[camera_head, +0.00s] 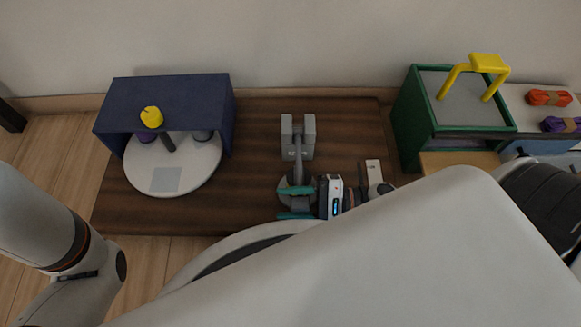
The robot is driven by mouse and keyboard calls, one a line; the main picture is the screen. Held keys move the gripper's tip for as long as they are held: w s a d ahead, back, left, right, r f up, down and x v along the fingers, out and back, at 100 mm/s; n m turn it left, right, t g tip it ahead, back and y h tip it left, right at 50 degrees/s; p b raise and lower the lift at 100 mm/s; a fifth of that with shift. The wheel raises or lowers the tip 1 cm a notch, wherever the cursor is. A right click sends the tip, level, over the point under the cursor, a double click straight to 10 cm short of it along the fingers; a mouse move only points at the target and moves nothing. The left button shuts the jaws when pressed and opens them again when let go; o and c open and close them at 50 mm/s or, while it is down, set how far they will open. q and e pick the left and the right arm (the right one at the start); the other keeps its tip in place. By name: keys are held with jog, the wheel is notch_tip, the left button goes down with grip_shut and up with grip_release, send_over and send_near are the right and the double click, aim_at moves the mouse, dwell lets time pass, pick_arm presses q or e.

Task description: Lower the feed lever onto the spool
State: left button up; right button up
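The grey feed lever (298,171) runs towards me from an upright two-post grey bracket (309,136) on the dark wooden board. My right gripper (297,203) comes in from the right at the lever's near end. Its two teal fingers are apart, with a dark grey piece between them. I cannot tell whether they grip it. The fingers and the arm hide most of what lies under the lever's end, so I cannot make out the spool there. My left arm shows at the left edge, but its gripper is out of view.
A blue housing (190,92) with a yellow knob (151,117) stands over a white turntable (172,182) at the left. A green box (408,118) with a yellow handle (487,64) stands right, near orange (549,98) and purple (561,125) cord bundles. The board (255,135) between is clear.

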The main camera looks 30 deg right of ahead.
jog(key=p+v, duration=0.3)
jog(key=v, duration=0.3)
jog(key=shift+s+d+r, duration=0.1)
jog(key=shift+s+d, duration=0.05)
jog(key=shift+d, duration=0.25)
jog(key=shift+s+d, duration=0.15)
jog(key=shift+d, duration=0.15)
